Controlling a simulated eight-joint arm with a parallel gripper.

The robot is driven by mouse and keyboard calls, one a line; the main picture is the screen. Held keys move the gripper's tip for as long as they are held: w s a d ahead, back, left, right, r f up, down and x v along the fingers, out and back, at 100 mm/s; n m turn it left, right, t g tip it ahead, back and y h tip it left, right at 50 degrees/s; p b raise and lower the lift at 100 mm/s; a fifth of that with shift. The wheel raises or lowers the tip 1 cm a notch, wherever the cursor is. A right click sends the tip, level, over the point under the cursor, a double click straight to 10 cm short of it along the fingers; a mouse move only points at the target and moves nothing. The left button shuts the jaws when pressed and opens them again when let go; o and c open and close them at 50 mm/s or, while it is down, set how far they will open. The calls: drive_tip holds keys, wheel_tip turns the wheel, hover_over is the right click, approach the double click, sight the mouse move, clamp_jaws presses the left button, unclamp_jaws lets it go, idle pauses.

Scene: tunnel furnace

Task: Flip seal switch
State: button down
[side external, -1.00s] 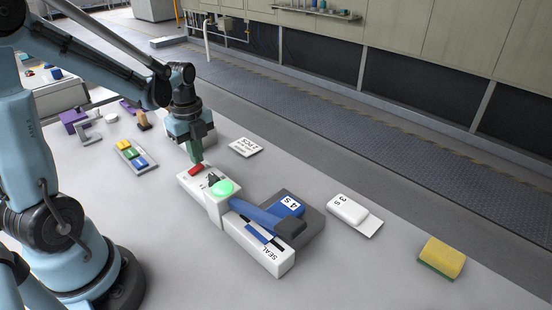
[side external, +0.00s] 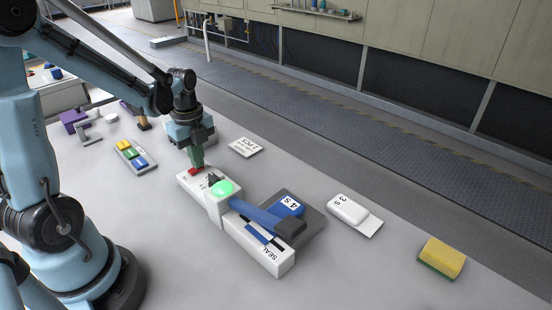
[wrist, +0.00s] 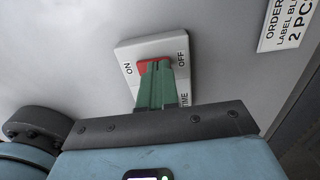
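The sealer (side external: 272,262) is a long white unit marked SEAL with a blue lever arm (side external: 255,215). A green dome (side external: 222,188) glows on it beside a small dark knob (side external: 212,180). Its red rocker switch (side external: 190,172) sits at the far left end of the unit. In the wrist view the red switch (wrist: 143,68) lies on a white plate (wrist: 128,53) between the words ON and OFF. My gripper (side external: 197,166) points down at the switch, its green fingers together and empty. In the wrist view the fingertips (wrist: 156,64) cover much of the red, apparently touching it.
A white pad marked S (side external: 348,208) and a yellow sponge (side external: 442,256) lie to the right. An order card (side external: 245,147) lies behind; a tray of coloured blocks (side external: 135,157) is at left. The front table is clear.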

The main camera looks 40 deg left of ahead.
drive_tip(key=shift+f, duration=0.1)
drive_tip(key=shift+r, duration=3.55)
drive_tip(key=d+r+n+t, duration=0.1)
drive_tip(key=d+n+t, duration=0.1)
drive_tip(key=d+n, duration=0.2)
drive_tip(key=s+d+n+t, duration=0.1)
drive_tip(key=d+n+t, duration=0.1)
drive_tip(key=d+n, duration=0.2)
drive_tip(key=d+r+n+t, duration=0.1)
drive_tip(key=d+n, duration=0.3)
drive_tip(key=n, duration=0.4)
drive_tip(key=shift+s+d+r+t, duration=0.3)
drive_tip(key=shift+d+t, duration=0.05)
drive_tip(key=shift+t, duration=0.35)
drive_tip(key=shift+s+d+n+t, duration=0.1)
drive_tip(key=shift+d+n+t, duration=0.3)
drive_tip(key=shift+n, duration=0.6)
drive_tip(key=shift+d, duration=0.1)
